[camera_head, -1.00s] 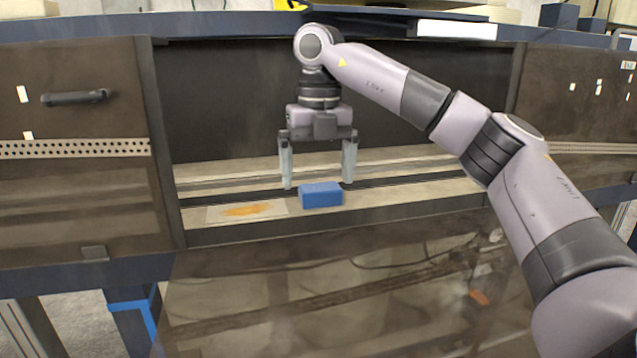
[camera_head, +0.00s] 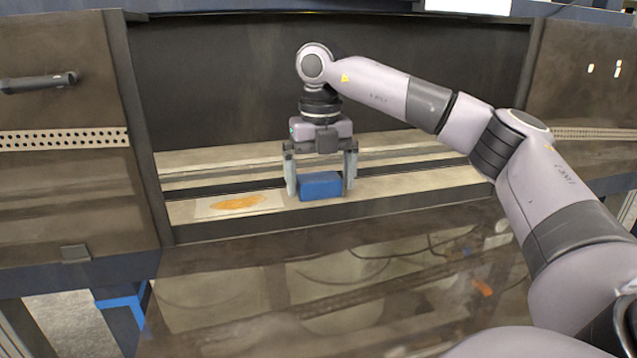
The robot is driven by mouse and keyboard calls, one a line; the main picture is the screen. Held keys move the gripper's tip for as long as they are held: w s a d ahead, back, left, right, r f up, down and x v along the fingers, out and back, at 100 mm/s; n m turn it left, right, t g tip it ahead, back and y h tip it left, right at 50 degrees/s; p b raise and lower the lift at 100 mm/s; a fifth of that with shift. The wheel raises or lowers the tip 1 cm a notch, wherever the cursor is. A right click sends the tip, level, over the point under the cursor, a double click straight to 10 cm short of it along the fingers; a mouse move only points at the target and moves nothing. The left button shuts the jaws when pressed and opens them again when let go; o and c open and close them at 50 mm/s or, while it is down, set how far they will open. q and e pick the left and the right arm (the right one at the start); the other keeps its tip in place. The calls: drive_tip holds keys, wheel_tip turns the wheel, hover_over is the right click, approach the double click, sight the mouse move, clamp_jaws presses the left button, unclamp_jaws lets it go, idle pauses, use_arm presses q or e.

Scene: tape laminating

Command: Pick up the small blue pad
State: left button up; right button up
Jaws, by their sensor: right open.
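The small blue pad (camera_head: 320,186) is a blue block lying on the pale ledge inside the open bay of the machine. My right gripper (camera_head: 321,184) points straight down over it, with one finger on each side of the pad. The fingers are open; the left finger is very close to the pad's left side, and a gap shows at the right. Whether either finger touches the pad I cannot tell. My left gripper is not in view.
A clear sheet with an orange patch (camera_head: 240,203) lies on the ledge (camera_head: 400,186) just left of the pad. Dark side panels (camera_head: 60,180) frame the bay. A glossy dark panel (camera_head: 330,280) lies in front. The ledge right of the pad is clear.

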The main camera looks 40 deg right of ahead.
sight(320, 180)
drive_tip(key=shift+f, duration=0.3)
drive_tip(key=c, duration=0.8)
drive_tip(key=shift+o, duration=0.2)
drive_tip(key=shift+r, duration=0.15)
wheel_tip(320, 180, up, 10)
drive_tip(key=shift+f, duration=0.1)
drive_tip(key=shift+o, duration=0.5)
drive_tip(key=shift+a, duration=0.1)
